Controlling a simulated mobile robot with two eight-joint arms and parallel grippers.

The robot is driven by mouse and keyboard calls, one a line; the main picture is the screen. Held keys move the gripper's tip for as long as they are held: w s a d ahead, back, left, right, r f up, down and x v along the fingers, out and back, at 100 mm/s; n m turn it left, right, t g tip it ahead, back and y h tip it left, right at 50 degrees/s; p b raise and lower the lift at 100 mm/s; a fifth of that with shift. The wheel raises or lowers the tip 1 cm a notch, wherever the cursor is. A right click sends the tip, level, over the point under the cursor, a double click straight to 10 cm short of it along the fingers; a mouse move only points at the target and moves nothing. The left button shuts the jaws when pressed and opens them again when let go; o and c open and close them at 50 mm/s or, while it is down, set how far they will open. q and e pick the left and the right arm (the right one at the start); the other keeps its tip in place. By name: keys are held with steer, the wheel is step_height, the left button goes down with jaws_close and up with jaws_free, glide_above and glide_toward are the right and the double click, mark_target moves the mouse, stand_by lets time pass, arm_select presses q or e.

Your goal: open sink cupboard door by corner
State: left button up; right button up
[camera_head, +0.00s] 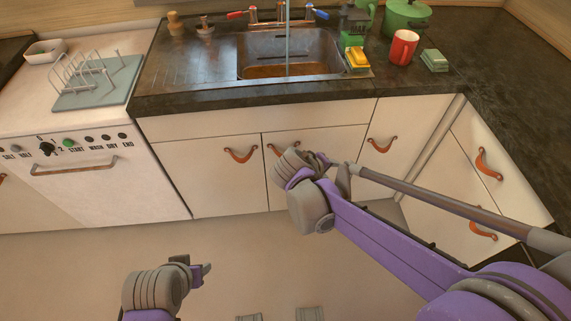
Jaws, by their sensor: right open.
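The sink cupboard under the sink (288,42) has pale doors with brown leather pulls. The left door (205,185) looks shut, with its pull (240,154) in clear view. The middle door (340,138) is partly hidden behind my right gripper (318,160), and only part of its pull (275,150) shows. My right gripper is open in front of that door's upper part; I cannot tell whether it touches the door. My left gripper (200,272) is low at the left, over the floor and apart from the doors; its jaws are unclear.
A white dishwasher (105,175) stands left of the cupboard. Another door with a pull (382,146) and corner units (515,195) are to the right. The dark worktop (200,97) holds a red mug (403,47) and green pot (407,18). The floor (60,270) is clear at left.

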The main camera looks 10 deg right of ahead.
steer(key=w+a+f+n+t+h+b, duration=0.25)
steer(key=w+a+f+b, duration=0.25)
steer(key=w+a+f, duration=0.4)
steer(key=w+a+f+n+t+h+b, duration=0.25)
steer(key=w+a+f+b, duration=0.2)
steer(key=a+f, duration=0.45)
arm_select(q)
step_height(320, 180, down, 14)
steer(key=w+b, duration=0.1)
arm_select(e)
steer(key=shift+t, duration=0.5)
steer(key=x, duration=1.2)
steer(key=shift+s+d+f, duration=0.1)
steer(key=shift+d+f, duration=0.05)
steer(key=shift+f, duration=0.25)
steer(key=shift+c, duration=0.2)
jaws_close()
